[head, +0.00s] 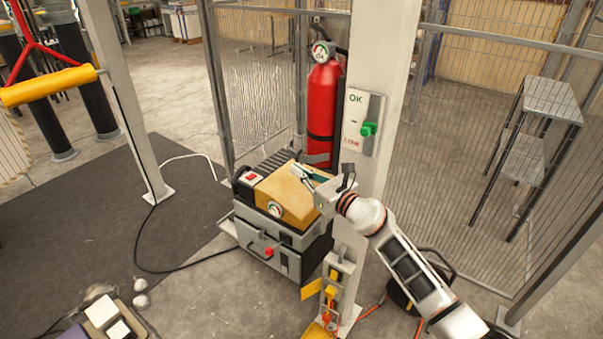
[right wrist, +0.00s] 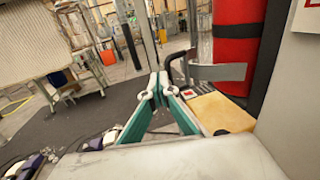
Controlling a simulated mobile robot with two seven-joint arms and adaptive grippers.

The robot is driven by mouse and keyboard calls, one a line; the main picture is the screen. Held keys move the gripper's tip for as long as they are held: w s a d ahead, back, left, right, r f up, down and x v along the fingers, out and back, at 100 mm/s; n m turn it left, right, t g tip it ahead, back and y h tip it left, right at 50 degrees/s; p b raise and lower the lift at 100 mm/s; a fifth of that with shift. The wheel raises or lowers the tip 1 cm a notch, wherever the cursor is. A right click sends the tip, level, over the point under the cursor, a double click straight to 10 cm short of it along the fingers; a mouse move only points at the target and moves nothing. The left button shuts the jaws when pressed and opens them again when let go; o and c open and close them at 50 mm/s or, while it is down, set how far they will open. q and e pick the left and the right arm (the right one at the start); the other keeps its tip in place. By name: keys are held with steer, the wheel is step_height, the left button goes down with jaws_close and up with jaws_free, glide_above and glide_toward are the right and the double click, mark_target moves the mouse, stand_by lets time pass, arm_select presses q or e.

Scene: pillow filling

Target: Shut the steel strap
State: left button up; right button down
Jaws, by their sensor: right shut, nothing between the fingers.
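The steel strap (right wrist: 217,72) is a flat grey band across the front of the red gas cylinder (right wrist: 238,45) in the right wrist view. Its left end sticks out past the cylinder, beside a dark curved handle (right wrist: 175,62). In the head view, a grey piece of the strap (head: 317,159) shows low on the cylinder (head: 323,100). I cannot tell whether its end is fastened. My right gripper (head: 297,169) is shut and empty, in front of the cylinder's foot above the tan-topped machine. Its teal fingers meet (right wrist: 158,84), apart from the strap. My left gripper is out of view.
The machine (head: 283,230) with a tan top stands below my right gripper. A white post (head: 385,45) carries an OK panel (head: 360,122) with a green knob, close right of the cylinder. Mesh fencing (head: 262,75) stands behind. Open floor lies left, crossed by a black cable.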

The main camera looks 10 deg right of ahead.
steer(key=w+a+b, duration=0.2)
steer(key=w+b, duration=0.1)
steer(key=w, duration=0.4)
steer(key=shift+w+b, duration=0.4)
stand_by(0.5)
steer(key=shift+f, duration=0.1)
